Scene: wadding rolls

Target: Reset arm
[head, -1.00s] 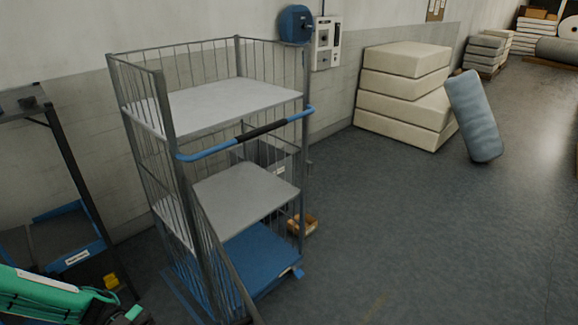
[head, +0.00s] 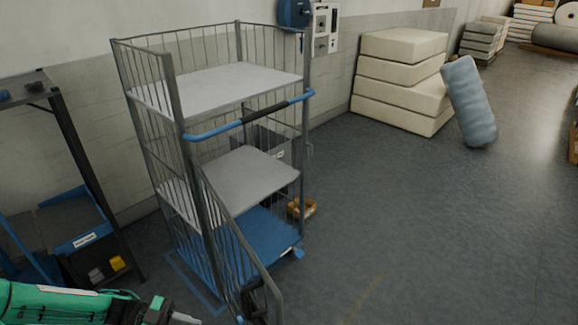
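My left arm is green and comes in at the bottom left corner of the head view. At its end a short grey tip of my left gripper (head: 184,318) shows at the bottom edge, in front of the roll cage's lower left corner. The rest of the gripper is cut off or hidden, so I cannot tell if it is open or shut. No held object shows. My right arm and gripper are not in view.
A wire roll cage (head: 240,172) with empty grey shelves and a blue base stands close in front. A dark rack (head: 78,150) is at left. Cream foam blocks (head: 400,78) and a leaning blue-grey roll (head: 468,100) stand farther back.

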